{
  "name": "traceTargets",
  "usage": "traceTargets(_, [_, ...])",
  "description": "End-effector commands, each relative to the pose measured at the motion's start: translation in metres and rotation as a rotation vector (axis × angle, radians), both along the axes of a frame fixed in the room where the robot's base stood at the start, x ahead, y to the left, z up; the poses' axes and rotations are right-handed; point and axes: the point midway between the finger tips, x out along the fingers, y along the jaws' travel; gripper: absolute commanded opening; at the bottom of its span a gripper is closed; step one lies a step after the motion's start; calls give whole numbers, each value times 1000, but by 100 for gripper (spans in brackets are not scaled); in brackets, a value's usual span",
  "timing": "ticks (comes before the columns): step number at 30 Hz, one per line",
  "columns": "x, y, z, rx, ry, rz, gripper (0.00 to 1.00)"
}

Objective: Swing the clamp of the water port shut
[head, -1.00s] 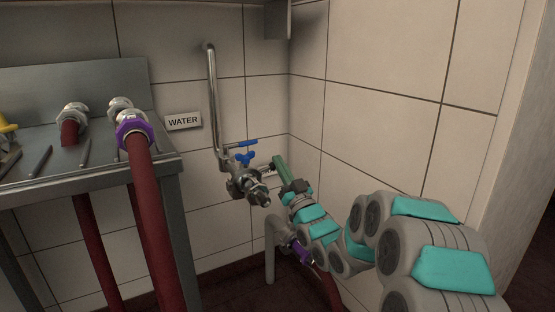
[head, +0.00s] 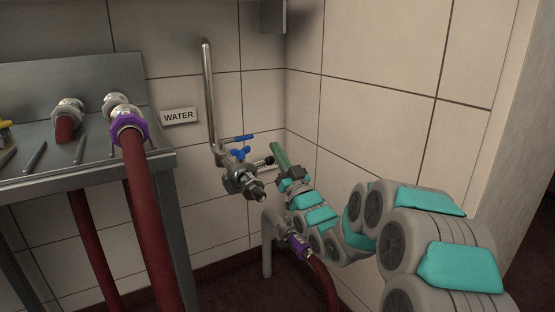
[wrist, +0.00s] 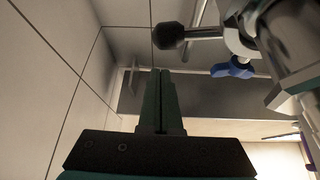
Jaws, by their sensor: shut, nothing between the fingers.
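The metal water port (head: 240,180) is on a pipe at the back wall, under the "WATER" sign (head: 179,116). A clamp lever with a black knob (head: 268,161) sticks out from it to the right; the knob also shows at the top of the wrist view (wrist: 168,38). The port's open end (head: 257,195) points forward with no hose on it. My gripper (head: 276,147) is shut and empty, its green fingers just right of the knob. In the wrist view the fingertips (wrist: 164,72) are together below the knob, with a gap between them in the picture.
Blue handles (head: 239,139) sit on top of the port. A tiled side wall (head: 380,90) is close to the right of my arm. A steel bench (head: 110,168) with red hoses is at left. A purple hose end (head: 299,246) hangs on a low pipe below the port.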

Motion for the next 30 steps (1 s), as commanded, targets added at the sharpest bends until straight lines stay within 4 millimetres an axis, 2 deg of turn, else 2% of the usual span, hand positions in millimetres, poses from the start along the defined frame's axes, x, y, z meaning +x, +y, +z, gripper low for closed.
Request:
traceTargets(1, [-2, 1, 13, 1, -5, 1, 0])
traceTargets(12, [-48, -28, -26, -2, 4, -1, 0])
traceTargets(18, [-68, -39, -38, -1, 2, 0, 0])
traceTargets(23, [-75, -43, -42, -4, 6, -2, 0])
traceTargets(27, [-71, -45, -46, -59, 67, -29, 0])
traceTargets(30, [-65, -50, -55, -135, 167, -70, 0])
